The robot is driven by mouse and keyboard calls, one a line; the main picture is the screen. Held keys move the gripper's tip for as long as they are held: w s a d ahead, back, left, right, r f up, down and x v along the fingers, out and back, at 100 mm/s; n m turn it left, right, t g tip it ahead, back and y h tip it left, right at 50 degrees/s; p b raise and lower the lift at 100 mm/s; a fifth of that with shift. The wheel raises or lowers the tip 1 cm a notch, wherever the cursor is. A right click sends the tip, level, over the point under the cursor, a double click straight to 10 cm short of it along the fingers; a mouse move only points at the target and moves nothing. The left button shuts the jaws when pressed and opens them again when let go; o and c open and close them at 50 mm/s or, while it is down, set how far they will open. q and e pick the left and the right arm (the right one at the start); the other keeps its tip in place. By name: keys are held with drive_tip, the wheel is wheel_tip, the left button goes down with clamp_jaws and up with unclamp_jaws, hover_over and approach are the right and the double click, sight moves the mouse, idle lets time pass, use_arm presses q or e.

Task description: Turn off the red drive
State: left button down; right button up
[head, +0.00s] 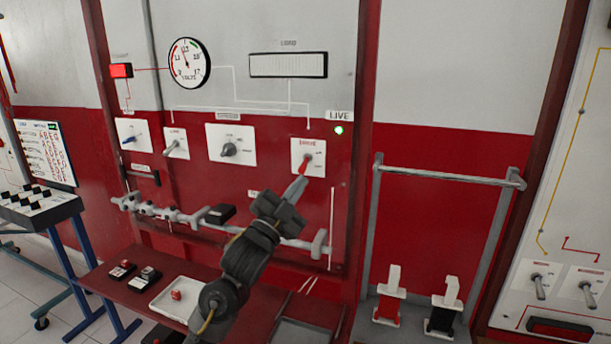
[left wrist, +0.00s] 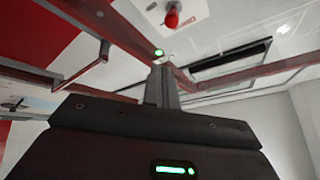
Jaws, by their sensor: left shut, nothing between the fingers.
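The red drive switch (head: 306,161) is a red lever on a white plate (head: 315,149) on the trainer panel. It points up and to the right in the head view. A red knob, likely this switch, shows at the top of the left wrist view (left wrist: 171,18). My left gripper (head: 298,184) is shut and empty, its tips just below the switch; I cannot tell whether they touch it. Its closed fingers (left wrist: 162,85) point up toward the panel in the left wrist view. A green LIVE light (head: 339,130) is lit above and right of the switch. My right gripper is not in view.
Other switches, a blue one (head: 131,139) and a black knob (head: 229,150), sit to the left. A grey rail (head: 166,213) crosses the panel below. A shelf holds a white tray (head: 165,304). A grey frame (head: 450,177) stands to the right.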

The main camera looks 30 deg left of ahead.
use_arm(q)
drive_tip(key=v, duration=0.3)
drive_tip(key=shift+f+b, duration=0.4)
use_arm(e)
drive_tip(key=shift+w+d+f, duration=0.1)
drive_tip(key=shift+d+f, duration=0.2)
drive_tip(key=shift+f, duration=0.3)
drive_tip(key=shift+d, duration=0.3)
